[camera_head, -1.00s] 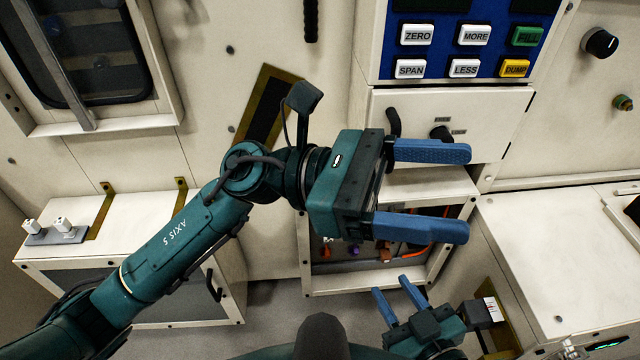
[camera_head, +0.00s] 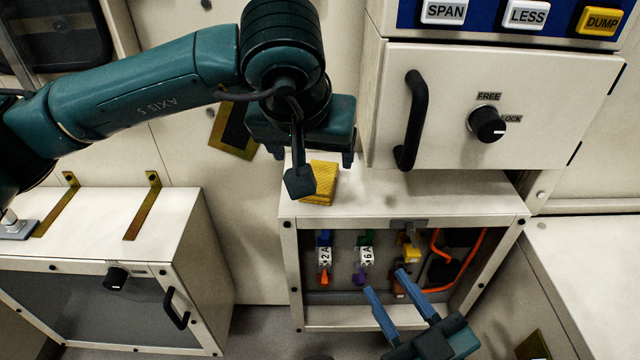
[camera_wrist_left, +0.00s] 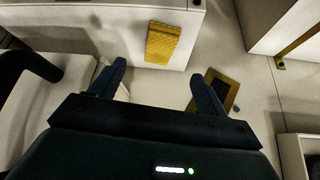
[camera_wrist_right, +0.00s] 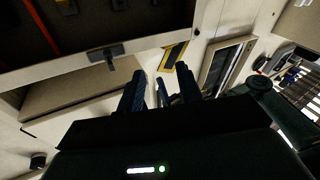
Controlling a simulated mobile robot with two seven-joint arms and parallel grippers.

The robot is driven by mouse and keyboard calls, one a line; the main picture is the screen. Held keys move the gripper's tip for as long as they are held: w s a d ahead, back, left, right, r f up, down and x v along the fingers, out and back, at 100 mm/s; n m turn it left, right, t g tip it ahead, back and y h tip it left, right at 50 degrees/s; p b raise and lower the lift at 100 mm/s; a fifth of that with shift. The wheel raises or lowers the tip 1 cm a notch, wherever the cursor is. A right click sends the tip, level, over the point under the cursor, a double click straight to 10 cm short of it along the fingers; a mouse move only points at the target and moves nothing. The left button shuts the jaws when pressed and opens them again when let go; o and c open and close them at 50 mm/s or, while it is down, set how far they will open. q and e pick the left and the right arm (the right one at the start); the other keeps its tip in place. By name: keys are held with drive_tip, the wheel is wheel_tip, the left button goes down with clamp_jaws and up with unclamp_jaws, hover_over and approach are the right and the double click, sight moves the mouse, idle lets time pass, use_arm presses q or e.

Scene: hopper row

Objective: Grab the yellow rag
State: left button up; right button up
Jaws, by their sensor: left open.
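The yellow rag (camera_head: 322,182) lies folded on the left end of the white cabinet top in the head view, partly hidden by my left wrist. It also shows whole in the left wrist view (camera_wrist_left: 163,43), ahead of the jaws and a little above the middle. My left gripper (camera_wrist_left: 160,82) is open and empty, apart from the rag. In the head view my left gripper (camera_head: 308,158) hangs close above and behind the rag. My right gripper (camera_head: 387,288) has its fingers apart and empty, low in front of the open cabinet; its fingers also show in the right wrist view (camera_wrist_right: 158,90).
The white cabinet (camera_head: 440,200) has an open front with plugs and an orange cable (camera_head: 470,262). Above it is a door with a black handle (camera_head: 411,120) and a FREE/LOCK knob (camera_head: 487,124). A lower cabinet (camera_head: 110,230) with brass brackets stands at left.

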sight(319, 178)
use_arm(q)
drive_tip(key=b+x, duration=0.2)
drive_tip(key=x, duration=0.8)
drive_tip(key=shift+w+r+b, duration=0.1)
drive_tip(key=shift+b, duration=0.2)
drive_tip(key=shift+r, duration=0.1)
drive_tip(key=c, duration=1.1)
